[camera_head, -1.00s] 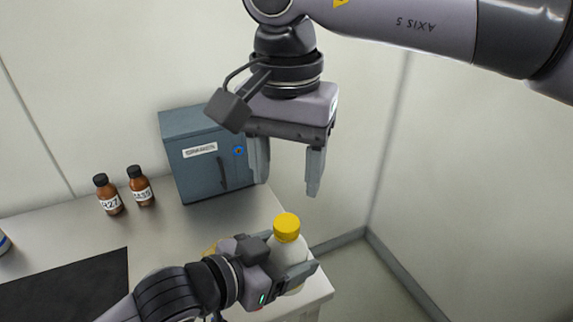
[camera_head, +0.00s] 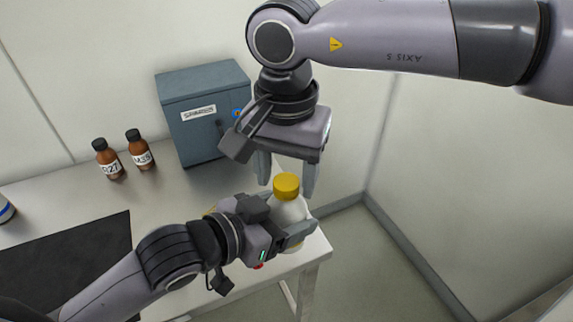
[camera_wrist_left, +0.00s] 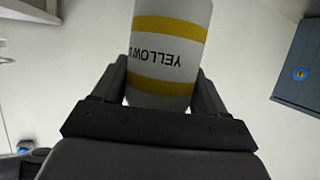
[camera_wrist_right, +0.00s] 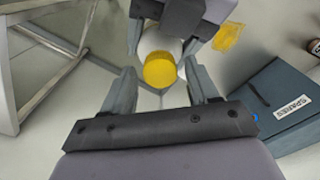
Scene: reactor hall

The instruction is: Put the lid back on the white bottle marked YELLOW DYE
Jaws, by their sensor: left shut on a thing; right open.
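The white bottle (camera_head: 291,210) is upright near the table's right end, and my left gripper (camera_head: 284,230) is shut around its body. Its yellow bands and the text "YELLOW", partly cut off, show upside down in the left wrist view (camera_wrist_left: 170,55). The yellow lid (camera_head: 287,185) sits on top of the bottle; I cannot tell how tightly. My right gripper (camera_head: 288,180) is open and points down from above, its fingers on either side of the lid. In the right wrist view the lid (camera_wrist_right: 160,70) lies between the open fingers, with a gap on each side.
A blue-grey box (camera_head: 205,120) labelled SPARES stands behind the bottle. Two brown bottles (camera_head: 108,160) (camera_head: 139,150) stand to its left. A black mat (camera_head: 70,262) lies front left. A yellow patch (camera_wrist_right: 228,37) is on the table beside the left gripper.

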